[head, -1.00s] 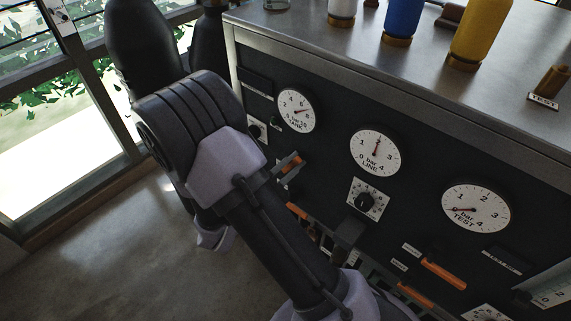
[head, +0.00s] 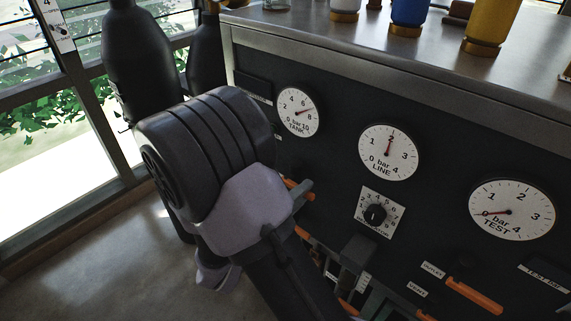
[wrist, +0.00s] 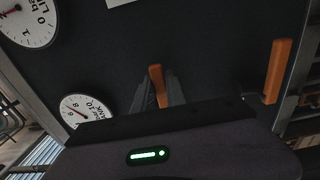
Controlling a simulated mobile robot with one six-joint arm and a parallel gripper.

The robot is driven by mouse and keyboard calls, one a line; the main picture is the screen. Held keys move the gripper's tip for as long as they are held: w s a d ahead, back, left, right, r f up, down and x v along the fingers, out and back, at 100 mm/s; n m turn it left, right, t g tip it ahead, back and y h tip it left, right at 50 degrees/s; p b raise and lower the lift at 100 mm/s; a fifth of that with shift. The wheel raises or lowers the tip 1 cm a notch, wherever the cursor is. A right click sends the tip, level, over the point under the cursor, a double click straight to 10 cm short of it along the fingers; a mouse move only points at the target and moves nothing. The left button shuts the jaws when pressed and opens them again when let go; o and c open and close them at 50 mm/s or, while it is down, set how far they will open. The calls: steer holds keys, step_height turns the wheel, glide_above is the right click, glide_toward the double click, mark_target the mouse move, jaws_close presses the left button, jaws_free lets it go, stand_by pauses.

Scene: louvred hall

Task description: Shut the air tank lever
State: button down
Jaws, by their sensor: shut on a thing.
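An orange lever (wrist: 155,76) stands between the two dark fingers of my gripper (wrist: 159,92) in the wrist view, and the gripper is shut on it. It is the lever nearest the TANK gauge (head: 298,112); no label on it can be read. In the head view the gripped lever (head: 291,184) shows only in part, beside my arm, which hides most of the gripper. A second orange lever (wrist: 279,70) stands apart to the right in the wrist view. The TANK gauge needle points to about 7.
The dark panel also carries a LINE gauge (head: 388,153), a TEST gauge (head: 512,209) near zero and a black regulator knob (head: 375,213). Another orange lever (head: 474,296) is at lower right. Bottles, including a blue one (head: 409,14), stand on the bench top. Open floor lies left.

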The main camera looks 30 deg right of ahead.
steer(key=c, duration=1.3)
jaws_free()
steer(key=v, duration=0.7)
steer(key=p+v, duration=0.5)
steer(key=v, duration=1.2)
steer(key=shift+a+r, duration=0.1)
steer(key=shift+a, duration=0.1)
